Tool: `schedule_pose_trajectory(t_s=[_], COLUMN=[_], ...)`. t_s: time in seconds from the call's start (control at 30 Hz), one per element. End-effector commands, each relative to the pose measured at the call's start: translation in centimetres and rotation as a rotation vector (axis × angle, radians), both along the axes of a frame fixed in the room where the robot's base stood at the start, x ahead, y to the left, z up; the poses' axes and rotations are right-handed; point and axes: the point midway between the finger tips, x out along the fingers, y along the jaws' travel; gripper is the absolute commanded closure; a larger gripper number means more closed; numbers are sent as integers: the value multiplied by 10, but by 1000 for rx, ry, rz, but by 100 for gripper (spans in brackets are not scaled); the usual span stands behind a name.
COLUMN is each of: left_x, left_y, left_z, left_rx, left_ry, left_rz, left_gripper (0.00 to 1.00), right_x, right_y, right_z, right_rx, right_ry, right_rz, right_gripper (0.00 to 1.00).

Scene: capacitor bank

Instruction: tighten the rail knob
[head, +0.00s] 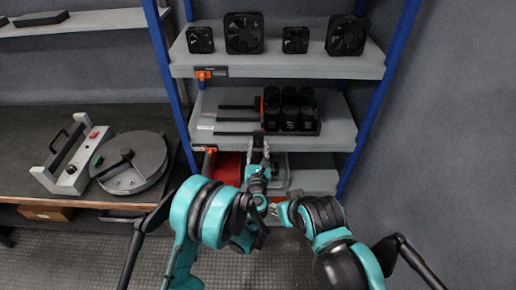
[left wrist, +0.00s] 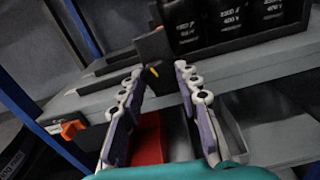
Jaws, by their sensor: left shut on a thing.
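The rail knob (left wrist: 154,48) looks like a dark block with a yellow mark, at the front edge of the middle shelf in the left wrist view. My left gripper (left wrist: 158,76) has its fingertips on either side of it and is shut on it. In the head view the left gripper (head: 258,150) reaches the shelf front just below the capacitors, and the knob is small and dark between the fingers. The black capacitor bank (head: 290,110) stands on the middle shelf, with dark rails (head: 236,133) to its left. My right gripper (head: 275,209) is low and partly hidden; its fingers are unclear.
Several fans (head: 243,34) stand on the top shelf (head: 280,65). A red bin (head: 228,168) and a grey bin sit below the middle shelf. An orange clip (left wrist: 72,128) is on the shelf edge. A bench (head: 60,190) with a round grey device (head: 130,162) is at left.

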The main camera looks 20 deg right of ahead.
Motion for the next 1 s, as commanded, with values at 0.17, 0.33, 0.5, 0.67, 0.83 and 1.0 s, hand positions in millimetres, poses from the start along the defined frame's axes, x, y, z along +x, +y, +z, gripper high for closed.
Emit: schedule_pose_trajectory(t_s=[0.17,0.33,0.5,0.67,0.83,1.0], left_x=[0,0,0,0,1,1], left_y=[0,0,0,0,0,0], left_z=[0,0,0,0,0,0], left_rx=[11,61,162,295,450,606], left_ry=[-3,-17,-47,-85,-131,-175], left_rz=[0,0,0,0,0,0], left_gripper=[96,96,97,97,97,96], right_x=[0,0,0,0,0,0], right_y=[0,0,0,0,0,0], right_z=[0,0,0,0,0,0], right_rx=[0,0,0,0,0,0], right_ry=[0,0,0,0,0,0], right_rz=[0,0,0,0,0,0], right_gripper=[69,69,69,69,69,69])
